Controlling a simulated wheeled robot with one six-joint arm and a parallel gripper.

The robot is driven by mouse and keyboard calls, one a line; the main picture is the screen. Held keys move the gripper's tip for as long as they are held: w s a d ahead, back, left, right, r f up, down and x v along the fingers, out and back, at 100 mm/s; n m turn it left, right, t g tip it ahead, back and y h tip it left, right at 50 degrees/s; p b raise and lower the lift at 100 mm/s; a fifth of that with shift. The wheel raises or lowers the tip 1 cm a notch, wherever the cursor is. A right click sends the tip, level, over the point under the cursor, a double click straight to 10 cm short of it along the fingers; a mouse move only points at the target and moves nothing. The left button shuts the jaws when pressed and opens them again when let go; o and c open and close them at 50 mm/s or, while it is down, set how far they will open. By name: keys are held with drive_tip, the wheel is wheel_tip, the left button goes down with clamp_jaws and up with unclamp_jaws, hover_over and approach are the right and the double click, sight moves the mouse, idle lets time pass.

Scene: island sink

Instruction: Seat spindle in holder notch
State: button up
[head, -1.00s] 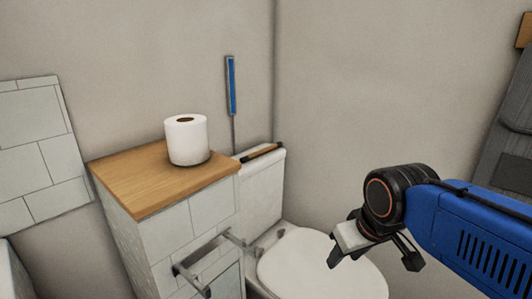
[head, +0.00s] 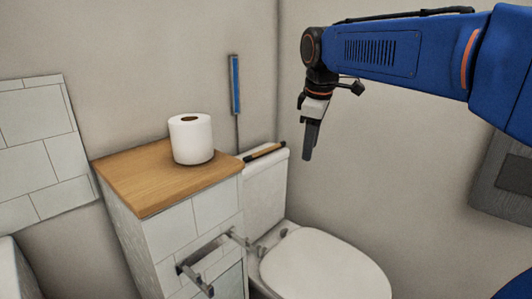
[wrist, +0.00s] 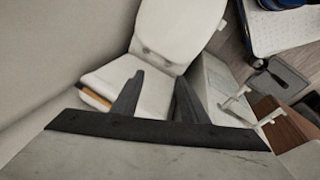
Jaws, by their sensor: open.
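The spindle (head: 265,151), a tan rod with dark ends, lies along the top of the white toilet tank (head: 264,199). In the wrist view the spindle (wrist: 95,98) shows at the left, beyond the left finger. The metal holder (head: 212,256) has two arms and sticks out from the tiled cabinet's side. It also shows in the wrist view (wrist: 237,97) at the right. Its notches are too small to make out. My gripper (head: 307,157) points down, open and empty, to the right of the tank in the head view. Its fingers (wrist: 158,98) are spread apart in the wrist view.
A white paper roll (head: 191,139) stands on the cabinet's wooden top (head: 137,181). The toilet lid (head: 325,267) is shut. Walls close in behind; the air above the lid is free.

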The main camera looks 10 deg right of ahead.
drive_tip(key=w+a+r+n+g, duration=0.1)
drive_tip(key=w+r+n, duration=0.2)
drive_tip(key=w, duration=0.5)
drive_tip(key=w+a+r+n, duration=0.2)
drive_tip(key=w+n, duration=0.1)
drive_tip(key=w, duration=0.5)
drive_tip(key=n+g+h, duration=0.1)
drive_tip(key=n, duration=0.7)
hover_over(264, 150)
wheel_tip(264, 150, down, 13)
drive_tip(key=shift+w+d+f, duration=0.15)
drive_tip(key=shift+f, duration=0.75)
drive_tip(key=shift+w+d+f, duration=0.1)
drive_tip(key=shift+w+f, duration=0.1)
drive_tip(key=shift+f, duration=0.75)
drive_tip(key=shift+w+d+f, duration=0.15)
drive_tip(key=shift+f, duration=0.75)
clamp_jaws()
